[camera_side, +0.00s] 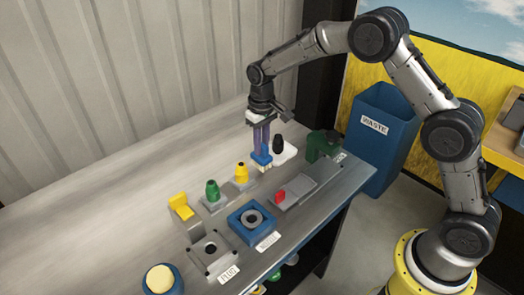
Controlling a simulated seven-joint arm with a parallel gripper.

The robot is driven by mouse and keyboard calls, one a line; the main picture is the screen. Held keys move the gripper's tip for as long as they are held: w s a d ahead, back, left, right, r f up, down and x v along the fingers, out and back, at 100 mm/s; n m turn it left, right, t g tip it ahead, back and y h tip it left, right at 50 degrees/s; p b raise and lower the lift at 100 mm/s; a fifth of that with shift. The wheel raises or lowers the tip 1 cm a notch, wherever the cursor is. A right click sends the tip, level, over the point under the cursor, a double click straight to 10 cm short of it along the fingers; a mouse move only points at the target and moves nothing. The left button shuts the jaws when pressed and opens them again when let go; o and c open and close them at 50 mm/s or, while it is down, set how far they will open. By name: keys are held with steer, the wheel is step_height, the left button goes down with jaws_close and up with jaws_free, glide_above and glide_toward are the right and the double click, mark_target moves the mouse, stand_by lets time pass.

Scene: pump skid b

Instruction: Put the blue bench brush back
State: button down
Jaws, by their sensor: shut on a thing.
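My gripper points down and is shut on the brush from above. The bristles are at or just above the bench top; I cannot tell whether they touch it. The fingers hide part of the brush's upper end.
Close right of the brush is a white block with a black knob (278,143). Yellow (242,173) and green (212,191) knobbed pieces stand left of it. A blue ring fixture (251,222), red-handled grey piece (296,193) and green piece (323,145) stand near the front edge.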

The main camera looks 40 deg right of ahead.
steer(key=shift+f, duration=1.2)
steer(key=shift+s+f, duration=0.1)
steer(key=c, duration=0.8)
jaws_free()
steer(key=shift+o, duration=0.2)
